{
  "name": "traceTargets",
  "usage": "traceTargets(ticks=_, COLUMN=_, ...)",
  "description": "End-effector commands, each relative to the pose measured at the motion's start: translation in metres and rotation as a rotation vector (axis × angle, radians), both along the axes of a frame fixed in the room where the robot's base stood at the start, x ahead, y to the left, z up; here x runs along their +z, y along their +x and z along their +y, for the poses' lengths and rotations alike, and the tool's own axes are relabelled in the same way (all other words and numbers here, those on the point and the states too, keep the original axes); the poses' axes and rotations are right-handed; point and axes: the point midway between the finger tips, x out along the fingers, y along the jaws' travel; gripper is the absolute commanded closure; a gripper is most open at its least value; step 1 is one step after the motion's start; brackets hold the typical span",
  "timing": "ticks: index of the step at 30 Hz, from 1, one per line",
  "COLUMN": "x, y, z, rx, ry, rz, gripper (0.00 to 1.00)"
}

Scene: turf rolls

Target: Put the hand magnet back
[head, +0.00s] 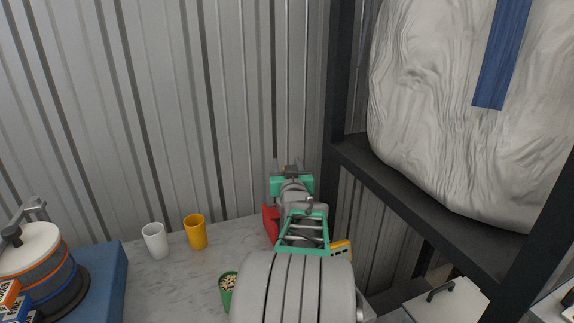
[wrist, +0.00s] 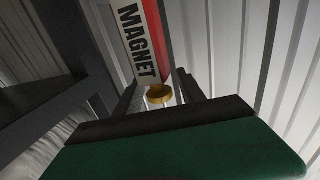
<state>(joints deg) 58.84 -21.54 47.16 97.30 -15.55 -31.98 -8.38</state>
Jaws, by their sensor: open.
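A red and white piece lettered MAGNET (wrist: 136,42) shows at the top of the wrist view. A round brass-coloured part (wrist: 158,95) is at its lower end, between and beyond my two dark fingers. I cannot tell whether this is the hand magnet itself or a labelled holder. My gripper (wrist: 160,88) is open, with no contact visible between fingers and brass part. In the head view my gripper (head: 288,168) is over the back of the bench near the metal wall, and my arm hides what lies beyond it.
A white cup (head: 155,240) and an orange cup (head: 195,232) stand on the marble-patterned bench (head: 180,285). A green cup (head: 227,290), a red object (head: 270,223) and a yellow object (head: 341,248) are close to my arm. A dark rack (head: 430,205) with a big wrapped roll (head: 460,110) blocks the right.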

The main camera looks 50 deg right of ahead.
Motion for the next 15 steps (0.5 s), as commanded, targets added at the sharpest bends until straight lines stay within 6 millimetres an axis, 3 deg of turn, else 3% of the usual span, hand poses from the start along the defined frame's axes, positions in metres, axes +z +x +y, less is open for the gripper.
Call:
traceTargets(ticks=2, x=0.005, y=0.0, z=0.0, rx=0.0, ry=0.002, rz=0.001, gripper=0.53)
traceTargets(ticks=10, x=-0.009, y=-0.034, z=0.047, rx=-0.001, ry=-0.003, rz=-0.001, gripper=0.53)
traceTargets(ticks=15, x=-0.007, y=-0.048, z=0.06, rx=-0.001, ry=-0.001, rz=-0.001, gripper=0.53)
